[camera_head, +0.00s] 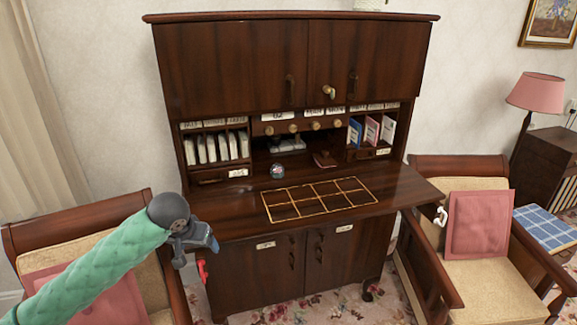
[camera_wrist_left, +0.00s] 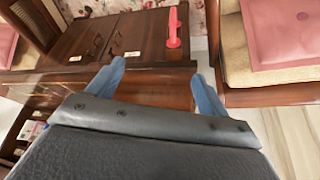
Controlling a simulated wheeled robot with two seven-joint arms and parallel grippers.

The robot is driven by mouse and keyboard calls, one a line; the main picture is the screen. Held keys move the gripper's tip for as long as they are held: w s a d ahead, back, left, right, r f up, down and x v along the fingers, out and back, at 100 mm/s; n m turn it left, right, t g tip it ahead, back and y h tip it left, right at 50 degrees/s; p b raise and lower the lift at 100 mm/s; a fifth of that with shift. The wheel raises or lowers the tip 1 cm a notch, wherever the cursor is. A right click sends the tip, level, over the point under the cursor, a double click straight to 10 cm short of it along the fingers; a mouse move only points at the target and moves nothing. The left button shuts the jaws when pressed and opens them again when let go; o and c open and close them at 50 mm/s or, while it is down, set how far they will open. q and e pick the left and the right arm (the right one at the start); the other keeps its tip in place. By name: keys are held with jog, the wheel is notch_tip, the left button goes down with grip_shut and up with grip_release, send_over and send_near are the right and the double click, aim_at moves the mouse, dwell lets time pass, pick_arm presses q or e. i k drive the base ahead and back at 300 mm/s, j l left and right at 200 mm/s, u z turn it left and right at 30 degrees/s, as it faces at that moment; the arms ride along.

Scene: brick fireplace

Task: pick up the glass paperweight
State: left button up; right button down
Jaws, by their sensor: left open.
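The glass paperweight (camera_head: 277,171), a small dark round ball with pale flecks, sits on the writing surface of the wooden desk (camera_head: 230,222), just in front of the pigeonholes. My left gripper (camera_head: 203,246) is left of and nearer than the paperweight, by the desk's front left corner. It is open and well apart from the paperweight. In the left wrist view its two blue fingers (camera_wrist_left: 158,85) are spread with nothing between them. The paperweight is not seen in that view. My right gripper is not in view.
A gold-lined grid (camera_head: 318,198) lies on the desk's writing surface. Letters (camera_head: 216,148) and small books (camera_head: 372,131) fill the side pigeonholes. A red object (camera_head: 201,269) is at the desk's left side. Armchairs (camera_head: 95,225) (camera_head: 490,265) flank the desk.

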aim_at(276, 171)
jog(key=i+l+u, duration=0.15)
jog(key=i+l, duration=0.95)
jog(key=l, duration=0.15)
jog(key=j+z, duration=0.15)
